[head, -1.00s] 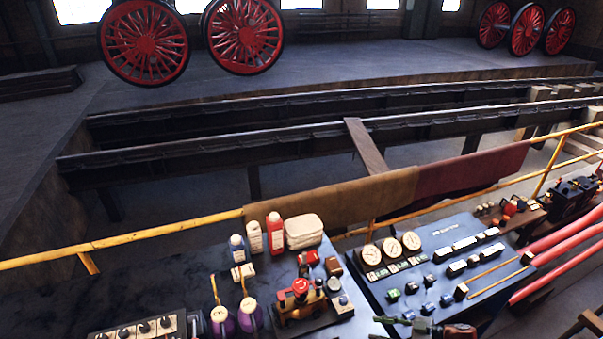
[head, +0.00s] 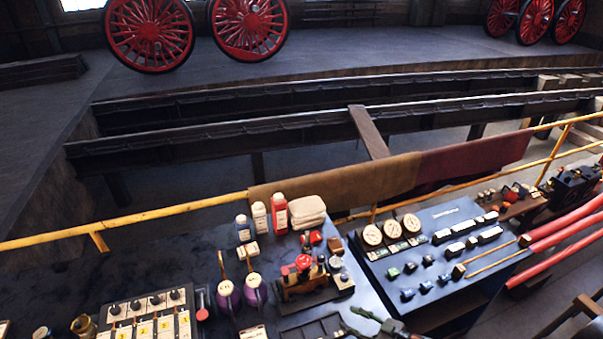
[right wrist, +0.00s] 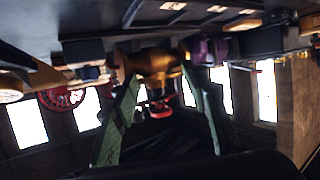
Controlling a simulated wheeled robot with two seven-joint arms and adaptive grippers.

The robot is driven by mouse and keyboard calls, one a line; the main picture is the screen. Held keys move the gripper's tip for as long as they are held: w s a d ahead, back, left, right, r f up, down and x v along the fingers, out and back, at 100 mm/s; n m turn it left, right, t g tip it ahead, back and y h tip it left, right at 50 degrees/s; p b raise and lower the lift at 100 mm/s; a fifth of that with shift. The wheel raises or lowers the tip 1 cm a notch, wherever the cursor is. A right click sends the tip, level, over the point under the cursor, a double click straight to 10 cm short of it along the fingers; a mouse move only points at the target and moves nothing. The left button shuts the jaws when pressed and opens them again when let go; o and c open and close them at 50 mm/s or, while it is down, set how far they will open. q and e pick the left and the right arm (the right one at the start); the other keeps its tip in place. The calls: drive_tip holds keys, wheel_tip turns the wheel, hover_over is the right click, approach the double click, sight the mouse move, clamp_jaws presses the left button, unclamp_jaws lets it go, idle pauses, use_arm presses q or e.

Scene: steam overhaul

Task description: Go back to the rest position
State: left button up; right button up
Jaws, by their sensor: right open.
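My right gripper (head: 362,322) shows at the bottom edge of the head view, with green fingers and most of its body cut off. In the right wrist view its two green fingers (right wrist: 158,105) stand apart with nothing clearly held between them. The small brass and black toy engine (head: 300,282) with a red top stands on the dark bench, left of and beyond this gripper. A brass-coloured body (right wrist: 153,62) shows past the fingers in the right wrist view, seemingly upside down. My left gripper is not in view.
A blue gauge panel (head: 465,275) stands right of the gripper. Purple oil cans (head: 229,296), bottles (head: 279,213) and a switch box (head: 148,318) are on the bench. A yellow rail (head: 150,214) with draped cloths (head: 340,185) runs behind.

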drive_tip(key=a+m+h, duration=0.1)
drive_tip(key=a+m+t, duration=0.1)
drive_tip(key=shift+s+a+r+h, duration=0.1)
drive_tip(key=shift+s+a+h, duration=0.2)
drive_tip(key=shift+a+h, duration=0.1)
drive_tip(key=s+d+m+g+h, duration=0.2)
drive_tip(key=s+d+m+h, duration=0.1)
drive_tip(key=s+d, duration=0.55)
drive_tip(key=s+d+m+g+h, duration=0.25)
drive_tip(key=s+d+h, duration=0.2)
drive_tip(key=s, duration=0.65)
drive_tip(key=s+d+m+g+h, duration=0.2)
drive_tip(key=s+d+m+h, duration=0.15)
drive_tip(key=s+d, duration=0.55)
wheel_tip(320, 180, down, 36)
drive_tip(key=s+a+y+b, duration=0.2)
drive_tip(key=a+b, duration=0.1)
drive_tip(key=b, duration=0.3)
drive_tip(key=s+f+g+b, duration=0.1)
drive_tip(key=s+f+b, duration=0.2)
drive_tip(key=s+f, duration=0.7)
drive_tip(key=s+f+n+g+b, duration=0.1)
drive_tip(key=s+f+b, duration=0.2)
drive_tip(key=s+f, duration=0.7)
wheel_tip(320, 180, down, 4)
drive_tip(key=shift+f, duration=0.25)
